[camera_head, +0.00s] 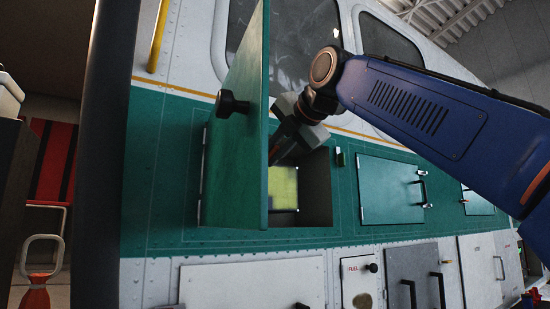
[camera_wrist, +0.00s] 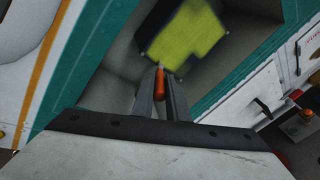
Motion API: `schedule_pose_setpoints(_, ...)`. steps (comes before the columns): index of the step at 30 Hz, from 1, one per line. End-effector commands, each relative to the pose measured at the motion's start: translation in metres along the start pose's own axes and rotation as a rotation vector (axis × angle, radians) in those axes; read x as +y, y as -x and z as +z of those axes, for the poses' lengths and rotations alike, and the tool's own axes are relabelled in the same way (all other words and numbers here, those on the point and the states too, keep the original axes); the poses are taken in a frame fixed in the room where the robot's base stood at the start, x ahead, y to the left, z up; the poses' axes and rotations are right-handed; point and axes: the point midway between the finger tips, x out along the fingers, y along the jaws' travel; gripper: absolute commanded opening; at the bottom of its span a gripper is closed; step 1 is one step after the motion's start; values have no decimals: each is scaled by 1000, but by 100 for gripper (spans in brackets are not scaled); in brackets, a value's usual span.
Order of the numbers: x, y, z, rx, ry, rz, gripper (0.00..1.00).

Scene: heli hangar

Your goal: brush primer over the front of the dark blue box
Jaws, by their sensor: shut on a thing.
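The box sits inside an open compartment in the green side of the helicopter. My gripper (camera_head: 279,152) reaches into the compartment above the box, partly hidden by the open door. In the wrist view my gripper (camera_wrist: 160,95) is shut on a slim orange-handled tool, seemingly the brush (camera_wrist: 160,82).
The open green door (camera_head: 238,150) with a black knob stands out left of the compartment (camera_head: 318,190), close to my gripper. A shut green hatch (camera_head: 390,190) lies to the right. White and grey panels (camera_head: 250,283) with handles run below.

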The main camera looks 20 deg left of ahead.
Motion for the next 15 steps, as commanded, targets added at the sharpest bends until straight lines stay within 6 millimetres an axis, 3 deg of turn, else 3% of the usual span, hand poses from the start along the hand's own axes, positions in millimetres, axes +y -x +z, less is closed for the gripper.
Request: schedule_pose_setpoints(15,-5,2,18,-2,-1,0,0)
